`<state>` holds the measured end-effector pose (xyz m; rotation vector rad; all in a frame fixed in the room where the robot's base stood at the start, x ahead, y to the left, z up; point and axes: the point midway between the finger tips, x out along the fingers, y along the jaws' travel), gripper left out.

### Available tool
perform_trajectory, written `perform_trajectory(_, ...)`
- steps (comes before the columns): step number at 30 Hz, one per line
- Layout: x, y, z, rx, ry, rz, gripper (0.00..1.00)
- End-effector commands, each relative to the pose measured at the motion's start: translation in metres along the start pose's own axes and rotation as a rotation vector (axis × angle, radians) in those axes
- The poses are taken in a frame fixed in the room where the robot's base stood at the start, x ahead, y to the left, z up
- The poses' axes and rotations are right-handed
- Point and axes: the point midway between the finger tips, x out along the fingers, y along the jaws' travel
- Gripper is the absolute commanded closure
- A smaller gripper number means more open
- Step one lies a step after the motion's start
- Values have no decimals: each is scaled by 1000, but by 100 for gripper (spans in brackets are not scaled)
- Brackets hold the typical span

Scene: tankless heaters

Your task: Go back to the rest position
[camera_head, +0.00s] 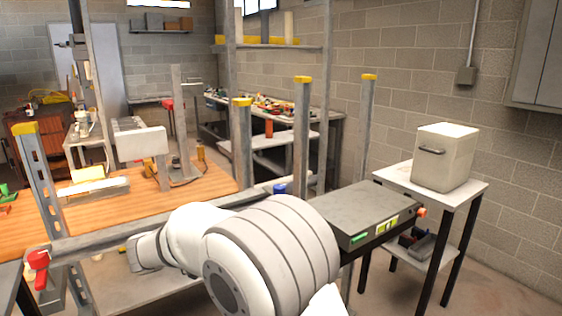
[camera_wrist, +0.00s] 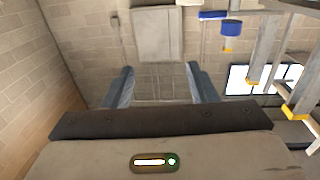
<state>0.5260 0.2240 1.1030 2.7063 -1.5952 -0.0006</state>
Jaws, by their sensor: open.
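My gripper (camera_wrist: 160,84) shows in the wrist view with its two grey-blue fingers wide apart. Nothing is between them; a brick wall and a grey cabinet (camera_wrist: 157,33) are seen beyond. In the head view my white arm fills the lower middle, in front of the workbench. My gripper's fingers cannot be made out there.
The wooden workbench (camera_head: 205,183) lies on the left, with metal uprights along it. A dark flat-topped unit (camera_head: 365,212) is just right of my arm. A white side table (camera_head: 392,178) carries a pale box (camera_head: 444,158). Some floor shows at the lower right.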

Motion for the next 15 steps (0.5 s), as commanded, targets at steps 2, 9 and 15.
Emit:
perform_trajectory(2, 7, -3, -4, 19, -3, -24, 48)
perform_trajectory(9, 32, -24, -20, 102, -21, -178, 48)
perform_trajectory(15, 57, -42, -38, 175, -44, -343, 48)
